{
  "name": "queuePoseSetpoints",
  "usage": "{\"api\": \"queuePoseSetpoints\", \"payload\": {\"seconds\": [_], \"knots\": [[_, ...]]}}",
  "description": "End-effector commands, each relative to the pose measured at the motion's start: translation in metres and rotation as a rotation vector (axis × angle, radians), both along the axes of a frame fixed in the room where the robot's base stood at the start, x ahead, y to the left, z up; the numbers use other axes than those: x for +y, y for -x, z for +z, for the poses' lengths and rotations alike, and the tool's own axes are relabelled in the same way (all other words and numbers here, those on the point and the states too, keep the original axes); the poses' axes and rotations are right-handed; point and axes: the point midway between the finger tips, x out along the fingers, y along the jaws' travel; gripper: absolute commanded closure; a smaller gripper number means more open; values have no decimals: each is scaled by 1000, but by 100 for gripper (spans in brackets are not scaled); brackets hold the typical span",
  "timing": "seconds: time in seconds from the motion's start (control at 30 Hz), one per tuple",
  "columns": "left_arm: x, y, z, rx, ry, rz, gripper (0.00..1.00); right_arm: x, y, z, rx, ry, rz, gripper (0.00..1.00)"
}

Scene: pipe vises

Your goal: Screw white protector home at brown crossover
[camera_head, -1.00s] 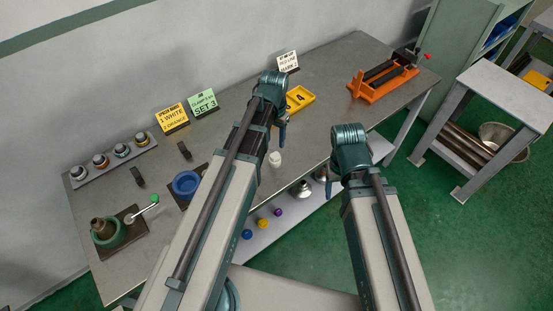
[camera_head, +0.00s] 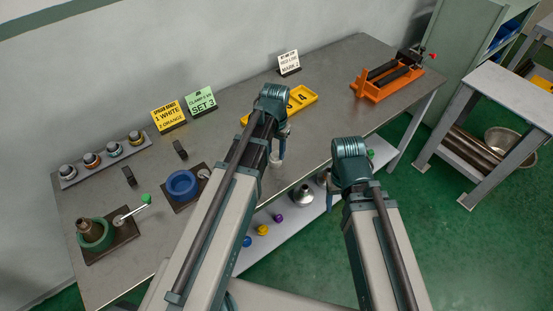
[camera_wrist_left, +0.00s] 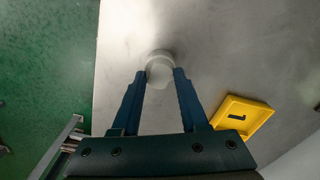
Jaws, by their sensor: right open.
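The white protector (camera_head: 276,163) stands on the bench near its front edge, and it shows in the left wrist view (camera_wrist_left: 160,68). My left gripper (camera_head: 281,154) points down at it. In the left wrist view the fingers (camera_wrist_left: 160,76) are apart, one on each side of the protector; contact is not clear. The brown crossover (camera_head: 86,228) sits upright in a green round vise (camera_head: 97,237) at the bench's left end. My right gripper (camera_head: 329,196) is open and empty in front of the bench, its fingers mostly hidden by its wrist.
A blue round vise (camera_head: 182,184) stands right of the green one. A grey rack (camera_head: 106,161) holds several fittings at the back left. A yellow tray (camera_head: 303,99) lies behind my left gripper. An orange vise (camera_head: 374,91) is at the far right. Sign cards (camera_head: 168,117) line the wall.

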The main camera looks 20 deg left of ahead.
Motion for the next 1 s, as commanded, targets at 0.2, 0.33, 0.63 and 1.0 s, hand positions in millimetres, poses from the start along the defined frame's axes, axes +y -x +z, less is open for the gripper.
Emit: {"api": "queuePoseSetpoints", "payload": {"seconds": [0.2,0.33,0.63,1.0], "knots": [[0,0,0,0,0,0,99,0,0,0,0,0,0,36],[0,0,0,0,0,0,100,0,0,0,0,0,0,36],[0,0,12,0,0,0,100,0,0,12,0,0,0,36],[0,0,33,0,0,0,100,0,0,33,0,0,0,36]]}}
